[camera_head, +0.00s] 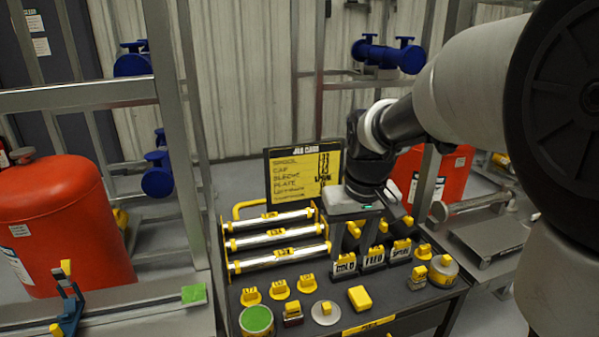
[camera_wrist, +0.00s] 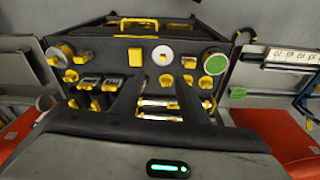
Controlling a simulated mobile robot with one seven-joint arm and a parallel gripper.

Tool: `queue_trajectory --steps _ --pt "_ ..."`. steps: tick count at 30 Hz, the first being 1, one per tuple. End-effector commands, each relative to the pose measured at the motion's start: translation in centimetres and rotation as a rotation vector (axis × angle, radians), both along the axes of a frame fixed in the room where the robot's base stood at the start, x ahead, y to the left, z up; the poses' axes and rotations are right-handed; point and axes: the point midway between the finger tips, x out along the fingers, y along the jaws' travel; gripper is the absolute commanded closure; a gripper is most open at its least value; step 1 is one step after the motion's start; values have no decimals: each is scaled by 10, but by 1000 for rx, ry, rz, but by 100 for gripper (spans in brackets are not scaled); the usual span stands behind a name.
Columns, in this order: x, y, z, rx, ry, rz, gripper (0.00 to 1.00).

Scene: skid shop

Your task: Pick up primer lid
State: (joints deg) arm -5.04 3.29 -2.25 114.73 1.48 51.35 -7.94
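A pale round disc with a yellow knob (camera_head: 326,313), which looks like the primer lid, lies flat near the front of the dark cart top. It also shows in the wrist view (camera_wrist: 157,50), at the top middle. A can with a green top (camera_head: 257,320) stands to its left; in the wrist view the can (camera_wrist: 215,64) is to its right. My gripper (camera_head: 376,238) is above the back of the cart, behind the disc and to its right. In the wrist view my gripper (camera_wrist: 158,92) has its two dark fingers apart, with nothing held between them.
Several labelled blocks (camera_head: 373,257), yellow pieces (camera_head: 360,298) and a second can (camera_head: 443,272) crowd the cart. Silver tubes in a rack (camera_head: 278,241) and a yellow sign board (camera_head: 304,174) stand behind. A red drum (camera_head: 60,225) is at left.

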Motion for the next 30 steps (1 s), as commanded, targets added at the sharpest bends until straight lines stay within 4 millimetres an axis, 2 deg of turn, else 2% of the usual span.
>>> queue_trajectory --steps 1,3,6,9,17,30 --pt "18 4 -11 -6 41 17 60" --pt "38 9 -31 -15 81 41 60" --pt "60 14 -59 -24 127 69 60" --pt "73 19 -81 -31 160 91 60" --pt "81 22 -115 -37 186 108 60" --pt "80 21 -205 -38 187 106 60"
